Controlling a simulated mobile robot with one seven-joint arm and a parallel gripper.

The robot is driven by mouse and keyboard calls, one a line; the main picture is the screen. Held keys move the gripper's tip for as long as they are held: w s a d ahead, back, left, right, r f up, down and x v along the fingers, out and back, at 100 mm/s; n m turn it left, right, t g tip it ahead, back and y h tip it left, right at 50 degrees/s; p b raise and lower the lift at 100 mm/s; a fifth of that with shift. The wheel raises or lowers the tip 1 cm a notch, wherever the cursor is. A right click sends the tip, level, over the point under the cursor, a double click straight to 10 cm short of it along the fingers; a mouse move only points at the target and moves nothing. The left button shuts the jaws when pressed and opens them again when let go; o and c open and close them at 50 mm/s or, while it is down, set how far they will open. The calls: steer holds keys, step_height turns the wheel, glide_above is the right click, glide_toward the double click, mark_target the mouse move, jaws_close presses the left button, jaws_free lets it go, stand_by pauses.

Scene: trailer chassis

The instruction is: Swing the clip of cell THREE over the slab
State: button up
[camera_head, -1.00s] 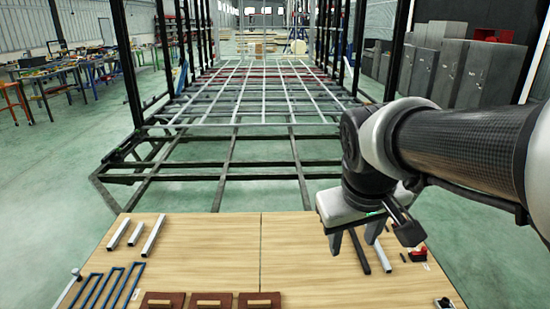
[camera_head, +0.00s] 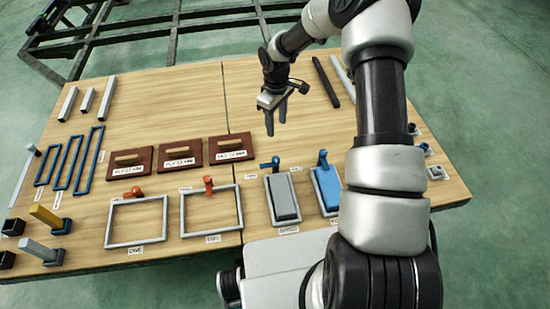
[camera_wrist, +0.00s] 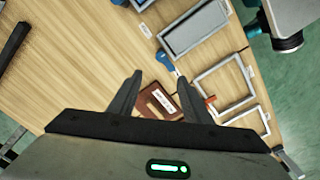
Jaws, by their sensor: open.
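Cell THREE is a grey frame (camera_head: 269,203) holding a grey slab (camera_head: 285,195); both also show in the wrist view, where the slab (camera_wrist: 193,28) is at top centre. Its blue clip (camera_head: 270,163) lies at the far edge of the frame, pointing left, off the slab. In the wrist view the clip (camera_wrist: 165,62) is just beyond my fingertips. My gripper (camera_head: 276,124) is open and empty, pointing down above the bench on the far side of the clip, apart from it. Its two fingers (camera_wrist: 159,78) also show in the wrist view.
To the right is a cell with a blue slab (camera_head: 328,184) and blue clip (camera_head: 323,158). To the left are two empty frames (camera_head: 182,213) with orange clips. Several brown blocks with handles (camera_head: 231,147) lie left of my gripper. The bench's far middle is clear.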

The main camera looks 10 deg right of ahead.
mark_target(276, 159)
step_height(276, 159, down, 19)
steer(key=b, duration=0.3)
steer(key=shift+a+b, duration=0.15)
steer(key=shift+b, duration=0.15)
steer(key=c, duration=1.1)
steer(key=shift+o, duration=0.2)
